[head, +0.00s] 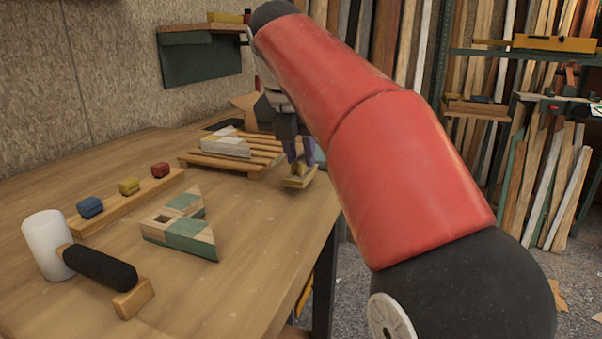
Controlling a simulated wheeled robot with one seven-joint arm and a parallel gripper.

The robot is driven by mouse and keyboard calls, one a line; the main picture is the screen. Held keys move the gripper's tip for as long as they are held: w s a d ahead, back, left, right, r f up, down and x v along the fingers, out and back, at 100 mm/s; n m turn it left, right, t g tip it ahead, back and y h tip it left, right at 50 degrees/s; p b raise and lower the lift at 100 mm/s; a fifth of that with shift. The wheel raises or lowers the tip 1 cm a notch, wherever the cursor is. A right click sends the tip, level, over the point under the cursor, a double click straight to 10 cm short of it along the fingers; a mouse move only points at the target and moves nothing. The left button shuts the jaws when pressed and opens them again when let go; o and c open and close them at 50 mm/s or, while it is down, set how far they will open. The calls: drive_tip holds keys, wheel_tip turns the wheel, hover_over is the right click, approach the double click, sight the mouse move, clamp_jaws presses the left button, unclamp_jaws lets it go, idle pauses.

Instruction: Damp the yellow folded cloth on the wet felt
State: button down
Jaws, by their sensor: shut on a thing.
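My gripper (299,161) is at the far right end of the workbench, pointing down. It is shut on a small yellow thing, which looks like the yellow folded cloth (300,171). A flat yellowish piece with a wood-coloured edge (298,182) shows directly under it; I cannot tell whether the two touch or are one thing. No wet felt can be made out for certain. A blue-green patch shows just behind the gripper, mostly hidden by my arm.
A slatted wooden rack (232,162) with pale blocks stands left of my gripper. Nearer are a wooden strip (152,187) with blue, yellow and red pieces, a green-and-wood triangle (187,229) and a white-headed mallet (98,267). The bench's right edge (318,250) is close.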

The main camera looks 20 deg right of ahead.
sight(300, 157)
drive_tip(key=shift+r, duration=2.5)
